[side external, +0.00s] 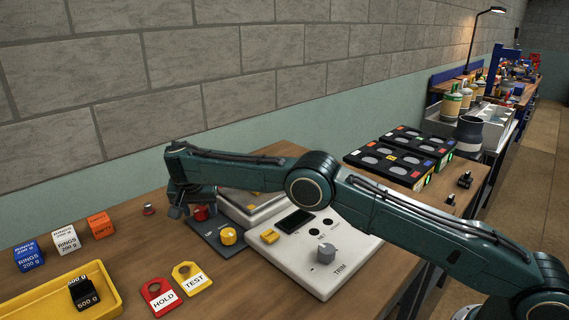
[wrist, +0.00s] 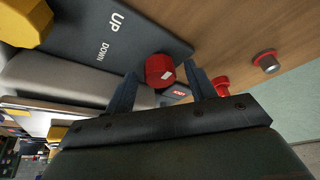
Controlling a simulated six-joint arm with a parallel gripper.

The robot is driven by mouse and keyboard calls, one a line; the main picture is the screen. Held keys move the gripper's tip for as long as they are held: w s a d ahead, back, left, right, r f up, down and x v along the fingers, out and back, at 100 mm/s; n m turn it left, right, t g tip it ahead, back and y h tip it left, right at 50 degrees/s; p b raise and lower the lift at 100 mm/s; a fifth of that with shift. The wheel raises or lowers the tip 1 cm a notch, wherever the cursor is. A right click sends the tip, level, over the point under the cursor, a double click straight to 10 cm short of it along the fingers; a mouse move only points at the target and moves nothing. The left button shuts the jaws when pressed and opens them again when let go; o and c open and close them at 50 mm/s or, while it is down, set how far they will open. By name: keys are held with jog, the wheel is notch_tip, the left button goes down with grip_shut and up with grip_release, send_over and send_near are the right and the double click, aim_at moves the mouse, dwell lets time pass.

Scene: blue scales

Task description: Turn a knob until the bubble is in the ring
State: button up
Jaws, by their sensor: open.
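A red knob (side external: 199,213) and a yellow knob (side external: 228,236) stand on a dark plate (side external: 208,236) beside the scale. In the wrist view the plate (wrist: 105,28) reads UP and DOWN, with the yellow knob (wrist: 25,22) at top left. My gripper (side external: 180,208) is low at the red knob's left, pointing down. In the wrist view my gripper (wrist: 161,76) is open, with the red knob (wrist: 160,70) between or just past its fingertips; I cannot tell if they touch. I cannot make out the bubble or ring in either view.
A white scale (side external: 315,265) with a grey TRIM knob (side external: 328,251) stands to the right, under my arm. Red HOLD (side external: 160,297) and yellow TEST (side external: 192,278) tags, a yellow tray (side external: 100,273) and labelled cubes (side external: 66,240) lie left and in front.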

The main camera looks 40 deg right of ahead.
jog(key=shift+v, duration=1.6)
jog(key=shift+s+a+f, duration=0.1)
jog(key=shift+s+a, duration=1.2)
jog(key=shift+s, duration=0.2)
jog(key=shift+s+a, duration=1.3)
jog(key=shift+s, duration=0.2)
jog(key=shift+s+a+f, duration=0.1)
jog(key=shift+s+a, duration=1.2)
jog(key=shift+s, duration=0.25)
jog(key=shift+w+r, duration=0.1)
jog(key=shift+w+d+r+n, duration=0.15)
jog(key=shift+w+d+n, duration=0.2)
jog(key=shift+w+n, duration=0.15)
jog(key=w+d+r+n+y, duration=0.4)
jog(key=w+d+n, duration=0.1)
jog(key=n, duration=0.3)
jog(key=n+y, duration=0.2)
jog(key=n, duration=0.7)
send_near(200, 210)
notch_tip(200, 210, up, 4)
jog(key=d, duration=0.2)
jog(key=shift+s+r, duration=0.2)
jog(key=shift+s, duration=0.15)
